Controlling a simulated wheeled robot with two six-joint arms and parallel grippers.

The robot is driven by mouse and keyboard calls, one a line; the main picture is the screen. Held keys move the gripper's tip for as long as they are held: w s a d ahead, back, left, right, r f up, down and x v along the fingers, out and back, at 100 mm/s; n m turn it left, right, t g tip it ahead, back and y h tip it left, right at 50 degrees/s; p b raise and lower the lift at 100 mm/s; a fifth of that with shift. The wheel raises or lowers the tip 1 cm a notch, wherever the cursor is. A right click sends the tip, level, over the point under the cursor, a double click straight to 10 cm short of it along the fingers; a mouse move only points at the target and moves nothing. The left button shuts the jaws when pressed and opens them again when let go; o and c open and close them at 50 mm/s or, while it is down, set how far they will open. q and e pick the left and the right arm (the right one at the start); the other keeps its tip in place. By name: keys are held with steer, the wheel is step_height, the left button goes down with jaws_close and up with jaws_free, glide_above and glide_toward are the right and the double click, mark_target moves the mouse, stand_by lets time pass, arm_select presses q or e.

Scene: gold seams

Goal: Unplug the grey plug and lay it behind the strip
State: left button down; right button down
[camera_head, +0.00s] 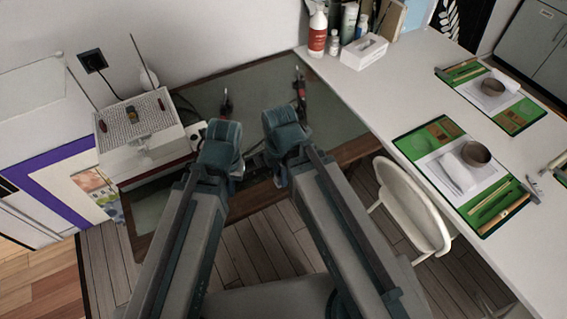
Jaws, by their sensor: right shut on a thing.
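My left gripper (221,145) is over the left part of the green-topped bench; its fingertips point away from the camera, so I cannot tell if it is open or shut. My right gripper (284,135) is a little to its right over the same bench. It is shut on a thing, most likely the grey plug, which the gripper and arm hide. A pale piece, perhaps the end of the strip (196,131), shows just left of the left gripper. The rest of the strip is hidden behind the grippers. A dark cord seems to show between the grippers.
The bench (340,122) has bare room right of my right gripper. Red-handled tools (300,92) stand at its back. A white box with a perforated top (136,118) stands at left. A white table (400,75) with bottles and craft trays and a white chair (412,205) are at right.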

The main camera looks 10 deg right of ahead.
steer(key=shift+s+a+r, duration=0.1)
steer(key=shift+s, duration=0.5)
arm_select(q)
steer(key=shift+s+d+r, duration=0.1)
steer(key=shift+s, duration=0.3)
steer(key=shift+r, duration=0.1)
arm_select(e)
steer(key=shift+r, duration=0.1)
